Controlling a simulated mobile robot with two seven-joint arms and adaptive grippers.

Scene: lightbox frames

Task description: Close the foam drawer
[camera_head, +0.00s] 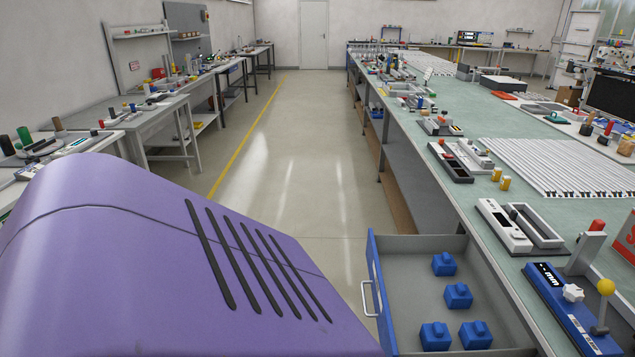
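An open drawer (411,270) with a grey inside and a blue front panel (379,290) sticks out from under the long workbench at the lower right. A pale handle (369,299) is on the left face of its front. Several blue blocks (458,296) with a knob on top lie spread on the drawer floor. The near end of the drawer is cut off by the picture's bottom edge. Neither of my grippers is in the head view.
My purple body cover fills the lower left. The green-topped workbench (462,215) runs along the right with instruments on it. Benches (150,122) stand along the left wall. The aisle floor (300,150) between them is clear.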

